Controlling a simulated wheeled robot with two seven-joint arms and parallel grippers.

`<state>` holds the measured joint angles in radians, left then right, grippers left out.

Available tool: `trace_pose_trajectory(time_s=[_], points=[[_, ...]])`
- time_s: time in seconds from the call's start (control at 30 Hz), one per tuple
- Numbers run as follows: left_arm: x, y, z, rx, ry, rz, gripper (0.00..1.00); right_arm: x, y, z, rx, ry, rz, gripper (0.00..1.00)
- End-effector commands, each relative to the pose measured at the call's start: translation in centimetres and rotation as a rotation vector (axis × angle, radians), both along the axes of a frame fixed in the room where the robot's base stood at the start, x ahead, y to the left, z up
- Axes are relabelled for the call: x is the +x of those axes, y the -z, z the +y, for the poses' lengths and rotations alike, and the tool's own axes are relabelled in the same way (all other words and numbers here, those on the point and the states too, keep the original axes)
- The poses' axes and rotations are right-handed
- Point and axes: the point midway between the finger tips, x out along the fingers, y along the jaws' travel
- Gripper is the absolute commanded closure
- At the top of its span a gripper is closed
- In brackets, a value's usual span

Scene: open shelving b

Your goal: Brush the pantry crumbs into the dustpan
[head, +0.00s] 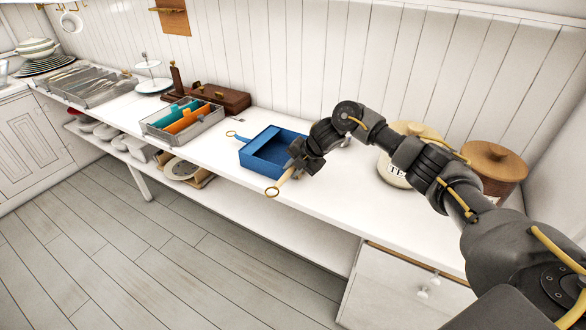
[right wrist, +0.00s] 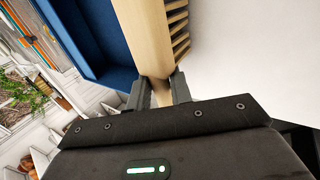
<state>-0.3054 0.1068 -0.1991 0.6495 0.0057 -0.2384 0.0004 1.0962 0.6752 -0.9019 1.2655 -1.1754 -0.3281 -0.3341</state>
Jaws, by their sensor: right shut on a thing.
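The blue dustpan (head: 254,152) lies on the white counter, its ringed handle pointing back left; its blue wall also shows in the right wrist view (right wrist: 112,72). My right gripper (head: 299,160) is at the dustpan's right side, shut on a wooden brush (head: 281,182). The brush's ringed handle end points toward the counter's front edge. In the right wrist view my right gripper's fingers (right wrist: 158,92) clasp the brush (right wrist: 143,35), its bristle tufts on the right and the dustpan on the left. I cannot make out crumbs. My left gripper is out of view.
A grey divided box (head: 184,121) with teal and orange dividers stands left of the dustpan. A dark wooden box (head: 220,97) is behind it. Lidded jars (head: 492,165) stand at the right, behind my arm. The counter's front strip is clear.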

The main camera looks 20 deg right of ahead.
Motion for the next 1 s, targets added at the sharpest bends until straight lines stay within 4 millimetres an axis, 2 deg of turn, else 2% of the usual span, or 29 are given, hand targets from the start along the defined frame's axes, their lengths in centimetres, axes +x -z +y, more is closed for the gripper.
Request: trace_pose_trajectory(time_s=[0.5, 1.0], points=[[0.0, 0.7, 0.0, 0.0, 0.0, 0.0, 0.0, 2.4, 0.0, 1.7, 0.001, 0.0, -0.001, 1.0], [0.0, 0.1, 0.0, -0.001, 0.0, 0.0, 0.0, 2.5, -0.7, 1.8, 0.0, 0.0, -0.002, 1.0]])
